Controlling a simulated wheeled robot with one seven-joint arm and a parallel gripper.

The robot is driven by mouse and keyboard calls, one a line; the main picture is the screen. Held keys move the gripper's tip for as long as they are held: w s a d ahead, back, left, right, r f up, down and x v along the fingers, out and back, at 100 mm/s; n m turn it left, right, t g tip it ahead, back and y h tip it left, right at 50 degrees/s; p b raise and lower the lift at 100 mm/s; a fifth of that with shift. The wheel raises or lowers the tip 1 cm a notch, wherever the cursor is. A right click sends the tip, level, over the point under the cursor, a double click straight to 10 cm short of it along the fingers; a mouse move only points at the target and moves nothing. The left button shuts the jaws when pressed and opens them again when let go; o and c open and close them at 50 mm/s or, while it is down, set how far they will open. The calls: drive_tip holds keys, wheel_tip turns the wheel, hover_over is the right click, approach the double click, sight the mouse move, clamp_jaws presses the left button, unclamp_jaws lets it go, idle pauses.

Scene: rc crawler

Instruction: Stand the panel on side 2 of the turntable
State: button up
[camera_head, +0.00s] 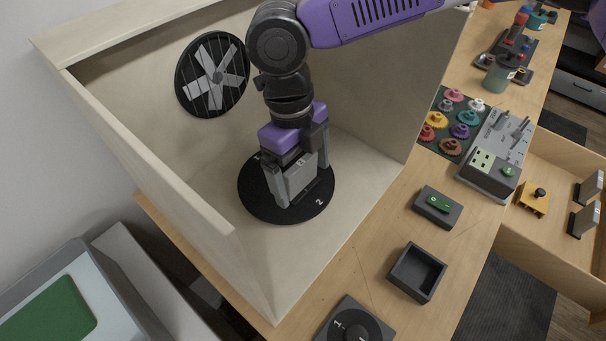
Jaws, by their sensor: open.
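The turntable (252,203) is a round black disc on the floor of an open wooden booth, with a white "2" near its front right edge. My gripper (298,186) points down over the turntable, open, with its two grey fingers apart. A light grey upright piece, seemingly the panel (299,174), stands between the fingers on the side of the disc by the "2". My fingers hide part of it. I cannot tell whether the fingers touch it, or exactly how its base meets the disc.
The booth's side wall (160,160) and back wall surround my arm. A black fan disc (212,75) hangs on the wall. Right of the booth are a grey box with a green button (438,207), an empty dark tray (416,273) and a numbered dial (355,325).

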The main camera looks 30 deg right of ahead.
wheel_tip(320, 180, up, 11)
drive_tip(key=w, duration=0.1)
drive_tip(key=shift+w+a+r+p, duration=0.15)
drive_tip(key=shift+w+a+p, duration=0.05)
drive_tip(key=shift+w+p, duration=0.1)
idle(0.4)
